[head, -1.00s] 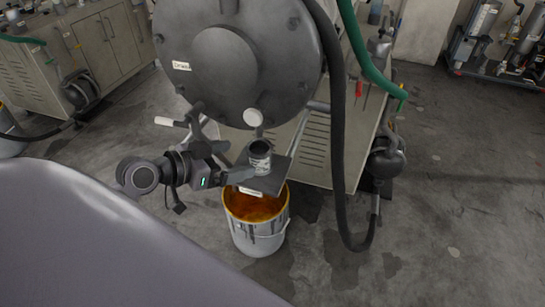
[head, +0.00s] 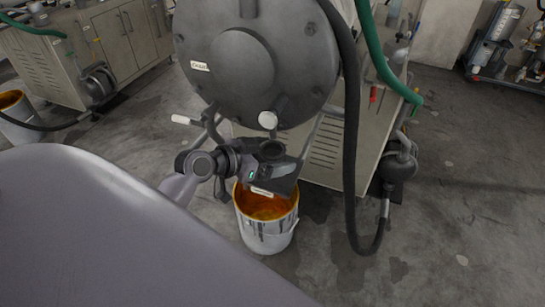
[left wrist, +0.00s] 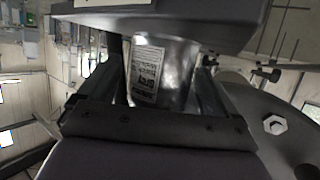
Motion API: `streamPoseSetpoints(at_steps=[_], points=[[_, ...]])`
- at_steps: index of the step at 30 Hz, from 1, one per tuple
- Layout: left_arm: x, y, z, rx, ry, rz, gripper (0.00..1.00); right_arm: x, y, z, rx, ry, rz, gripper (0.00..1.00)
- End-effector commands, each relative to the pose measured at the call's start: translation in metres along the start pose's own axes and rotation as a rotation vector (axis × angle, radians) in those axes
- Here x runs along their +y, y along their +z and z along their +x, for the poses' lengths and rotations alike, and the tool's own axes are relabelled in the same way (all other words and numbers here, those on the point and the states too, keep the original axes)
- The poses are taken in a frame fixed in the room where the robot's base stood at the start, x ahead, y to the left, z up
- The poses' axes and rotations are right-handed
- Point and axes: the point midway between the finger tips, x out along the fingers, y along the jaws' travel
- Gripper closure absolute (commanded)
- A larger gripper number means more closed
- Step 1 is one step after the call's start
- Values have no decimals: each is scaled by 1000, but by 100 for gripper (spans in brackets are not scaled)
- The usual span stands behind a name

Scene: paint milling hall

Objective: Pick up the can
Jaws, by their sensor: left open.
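The can (head: 271,150) stands on a small dark shelf (head: 283,188) below the big round mill drum; only its dark top shows clearly in the head view. In the left wrist view the can (left wrist: 160,75) is metallic with a white printed label, and looks upside down against the shelf. My left gripper (head: 275,168) is open at the can, with a finger on each side of it. In the left wrist view the gripper (left wrist: 158,62) has the can between its fingers; I cannot tell whether they touch it. My right gripper is out of view.
A bucket (head: 268,238) with orange paint inside stands on the floor below the shelf. The grey drum (head: 243,62) hangs just above the can. A black hose (head: 351,140) loops down to the right. Open floor lies further right.

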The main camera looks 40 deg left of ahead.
Motion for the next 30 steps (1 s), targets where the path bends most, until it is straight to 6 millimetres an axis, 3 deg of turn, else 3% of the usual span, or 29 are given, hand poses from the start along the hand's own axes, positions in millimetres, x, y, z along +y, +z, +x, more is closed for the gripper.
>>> streamPoseSetpoints(at_steps=[2,5,8,10,11,30], points=[[0,0,0,0,0,0,8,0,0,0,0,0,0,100],[0,0,0,0,0,0,34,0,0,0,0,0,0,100],[0,0,0,0,0,0,66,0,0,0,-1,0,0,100],[0,-1,-1,2,-1,0,68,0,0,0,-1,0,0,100],[0,-1,-1,2,-1,0,74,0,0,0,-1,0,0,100],[0,-14,-8,2,0,2,74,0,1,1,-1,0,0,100]])
